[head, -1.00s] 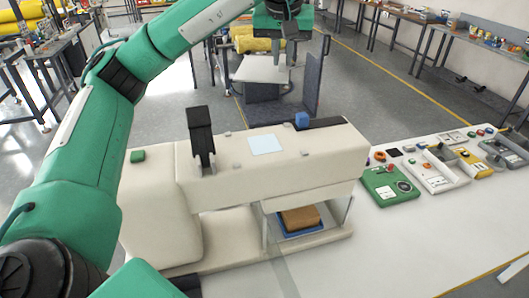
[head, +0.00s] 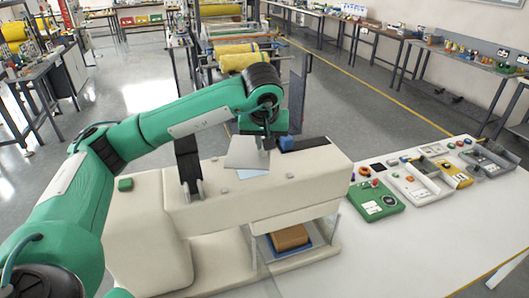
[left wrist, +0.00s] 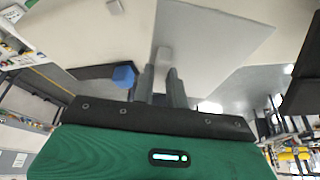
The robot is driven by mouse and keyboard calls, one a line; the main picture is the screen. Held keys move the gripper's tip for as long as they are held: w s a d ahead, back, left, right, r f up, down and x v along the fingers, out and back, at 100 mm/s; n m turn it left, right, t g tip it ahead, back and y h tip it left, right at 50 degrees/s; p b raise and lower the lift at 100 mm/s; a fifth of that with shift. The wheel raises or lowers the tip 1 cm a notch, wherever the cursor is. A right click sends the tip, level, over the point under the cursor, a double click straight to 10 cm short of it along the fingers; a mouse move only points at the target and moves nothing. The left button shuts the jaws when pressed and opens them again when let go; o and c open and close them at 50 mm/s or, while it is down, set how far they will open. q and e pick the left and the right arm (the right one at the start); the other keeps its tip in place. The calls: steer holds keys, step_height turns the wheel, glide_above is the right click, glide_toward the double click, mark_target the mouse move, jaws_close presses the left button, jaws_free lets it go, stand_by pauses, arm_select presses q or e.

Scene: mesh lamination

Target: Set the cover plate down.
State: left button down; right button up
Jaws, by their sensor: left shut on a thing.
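The cover plate (head: 243,153) is a thin pale grey sheet with a small grey grip (left wrist: 163,57). My left gripper (head: 266,145) is shut on that grip above the cream machine (head: 240,196). In the left wrist view the two fingers (left wrist: 161,86) stand close together, with the plate (left wrist: 210,40) beyond them. The plate is over a pale blue square (head: 256,172) on the machine's top and hides much of it. I cannot tell whether the plate touches the machine. My right gripper is not in view.
A blue block (head: 285,142) on a dark strip is close to my left gripper. A black upright part (head: 188,166) stands on the machine left of the plate. A green button (head: 125,184) is farther left. Control boxes (head: 375,200) lie on the white table (head: 400,245) at right.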

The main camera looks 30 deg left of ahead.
mark_target(265, 158)
arm_select(q)
steer(key=shift+f, duration=0.9)
step_height(265, 158, down, 3)
steer(key=shift+f+p, duration=0.2)
steer(key=shift+p, duration=0.6)
steer(key=shift+f, duration=0.1)
steer(key=c, duration=1.8)
jaws_free()
steer(key=shift+f, duration=0.1)
steer(key=shift+c, duration=0.2)
steer(key=o, duration=0.4)
steer(key=shift+o, duration=0.2)
